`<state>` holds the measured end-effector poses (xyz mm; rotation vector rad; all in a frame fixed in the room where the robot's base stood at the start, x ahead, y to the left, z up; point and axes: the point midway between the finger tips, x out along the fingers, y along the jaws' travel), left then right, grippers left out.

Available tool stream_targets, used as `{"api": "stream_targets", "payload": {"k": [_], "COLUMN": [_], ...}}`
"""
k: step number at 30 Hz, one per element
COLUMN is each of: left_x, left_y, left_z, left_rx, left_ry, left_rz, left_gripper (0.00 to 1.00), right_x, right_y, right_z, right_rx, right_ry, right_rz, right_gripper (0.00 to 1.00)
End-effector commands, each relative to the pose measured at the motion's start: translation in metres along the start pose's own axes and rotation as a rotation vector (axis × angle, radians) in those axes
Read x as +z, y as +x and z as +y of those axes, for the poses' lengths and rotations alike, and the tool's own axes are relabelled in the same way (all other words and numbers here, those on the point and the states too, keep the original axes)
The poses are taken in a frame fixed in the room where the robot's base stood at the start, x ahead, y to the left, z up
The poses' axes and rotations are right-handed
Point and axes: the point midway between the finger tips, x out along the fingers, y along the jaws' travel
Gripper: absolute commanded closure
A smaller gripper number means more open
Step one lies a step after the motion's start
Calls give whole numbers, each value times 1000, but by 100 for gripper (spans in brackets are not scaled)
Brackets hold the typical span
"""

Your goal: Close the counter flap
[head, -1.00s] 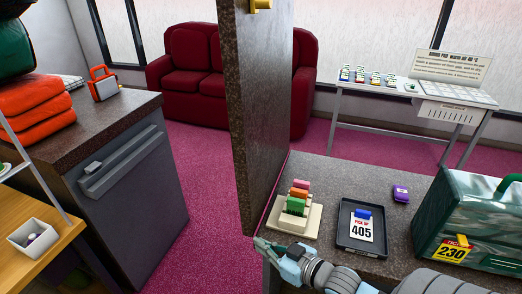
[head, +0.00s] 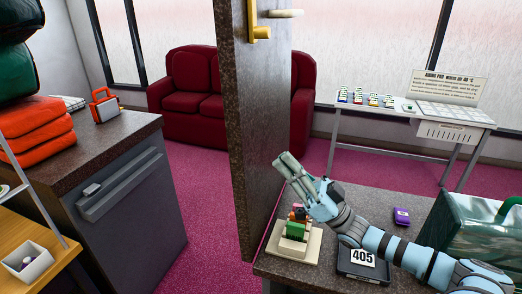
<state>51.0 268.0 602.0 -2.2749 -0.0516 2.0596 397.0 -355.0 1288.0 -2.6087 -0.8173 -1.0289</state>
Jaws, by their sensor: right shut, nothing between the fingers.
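The counter flap (head: 250,130) stands raised and upright in the head view, a dark speckled slab at the left end of the right counter (head: 415,188). A yellow bracket with a pale handle (head: 262,28) is on it near the top of the picture. The gap between the two counters is open below, with pink carpet showing. My right gripper (head: 284,162) is shut and empty, just right of the flap's face and above the counter. I cannot tell whether it touches the flap. My left gripper is not in view.
Under my right arm are a cream block holder with coloured tags (head: 292,246) and a black tray (head: 362,272) with a 405 card. A purple item (head: 402,216) and a green bag (head: 480,235) stand to the right. The left counter (head: 85,150) holds orange bundles (head: 40,128).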

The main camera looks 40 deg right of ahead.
Motion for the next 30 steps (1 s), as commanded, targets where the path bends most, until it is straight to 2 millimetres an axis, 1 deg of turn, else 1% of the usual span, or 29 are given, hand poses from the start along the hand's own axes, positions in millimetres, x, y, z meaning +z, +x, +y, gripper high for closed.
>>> {"api": "stream_targets", "payload": {"k": [1, 4, 6, 9, 14, 25, 30], "left_x": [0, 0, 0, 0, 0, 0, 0], "left_y": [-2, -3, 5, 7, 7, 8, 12], "left_z": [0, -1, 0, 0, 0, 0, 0], "left_rx": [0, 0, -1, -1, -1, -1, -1], "left_ry": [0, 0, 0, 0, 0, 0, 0], "left_rz": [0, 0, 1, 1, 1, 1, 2], "left_gripper": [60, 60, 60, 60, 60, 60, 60], "right_x": [-2, -2, 11, 21, 28, 29, 34], "right_y": [11, 32, 38, 48, 55, 56, 61], "right_z": [0, 0, 0, 0, 0, 0, 6], "right_rx": [-2, -1, 1, 1, 1, 1, 12], "right_ry": [-1, -1, -1, -1, -1, -2, -14], "right_rz": [6, 6, 8, 5, 0, -4, -29], "right_gripper": [100, 100, 100, 100, 100, 100, 100]}}
